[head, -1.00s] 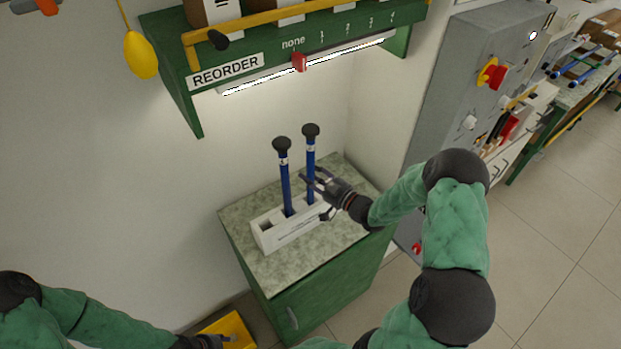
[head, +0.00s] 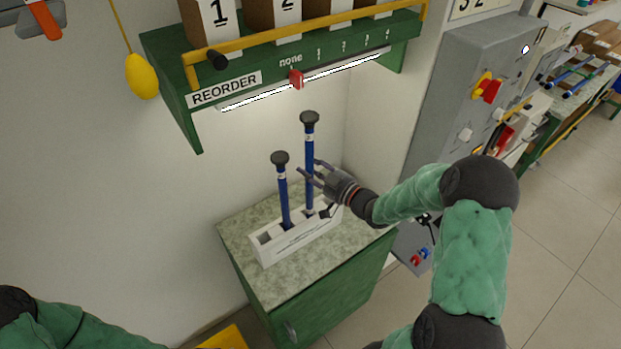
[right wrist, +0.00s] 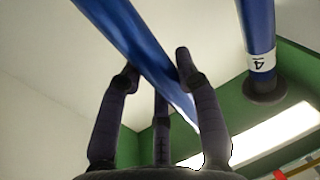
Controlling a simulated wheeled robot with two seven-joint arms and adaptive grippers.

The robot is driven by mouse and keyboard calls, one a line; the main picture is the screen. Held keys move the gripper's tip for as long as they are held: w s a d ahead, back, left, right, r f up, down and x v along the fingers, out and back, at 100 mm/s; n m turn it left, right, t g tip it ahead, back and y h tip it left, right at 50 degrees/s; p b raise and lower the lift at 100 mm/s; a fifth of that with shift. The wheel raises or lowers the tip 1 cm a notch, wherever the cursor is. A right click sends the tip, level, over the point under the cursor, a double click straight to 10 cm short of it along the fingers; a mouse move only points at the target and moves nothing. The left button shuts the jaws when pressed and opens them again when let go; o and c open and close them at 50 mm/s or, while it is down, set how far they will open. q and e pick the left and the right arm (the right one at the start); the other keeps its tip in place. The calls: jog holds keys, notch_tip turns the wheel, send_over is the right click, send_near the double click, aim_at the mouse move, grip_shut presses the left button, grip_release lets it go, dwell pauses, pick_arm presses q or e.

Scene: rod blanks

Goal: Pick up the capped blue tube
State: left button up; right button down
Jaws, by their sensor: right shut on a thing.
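Two blue tubes with black caps stand upright at the white rack. My right gripper (head: 312,173) is shut on the right blue tube (head: 309,146), around its middle, and its cap is clearly higher than the other one. Whether its lower end is clear of the rack (head: 268,257), I cannot tell. The left blue tube (head: 284,200) stands in a rack slot. In the right wrist view the held tube (right wrist: 135,45) runs slanting between the fingers, and the other tube (right wrist: 257,25) shows a label reading 4. My left gripper is out of view.
The rack stands on a speckled top of a green cabinet (head: 290,290). Above it is a green shelf (head: 180,60) marked REORDER, with boxes, a yellow rail and a lit strip. A grey control panel (head: 460,80) stands to the right.

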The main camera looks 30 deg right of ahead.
aim_at(311, 160)
notch_tip(311, 160, up, 3)
jog(key=shift+s+r, duration=0.1)
jog(key=shift+r, duration=0.05)
jog(key=a+v, duration=0.2)
jog(key=v, duration=0.7)
jog(key=s+a+v, duration=0.1)
jog(key=a+v, duration=0.1)
jog(key=v, duration=0.8)
jog(key=shift+f, duration=0.3)
jog(key=shift+s, duration=0.1)
jog(key=shift+r+p, duration=0.45)
jog(key=shift+r, duration=0.05)
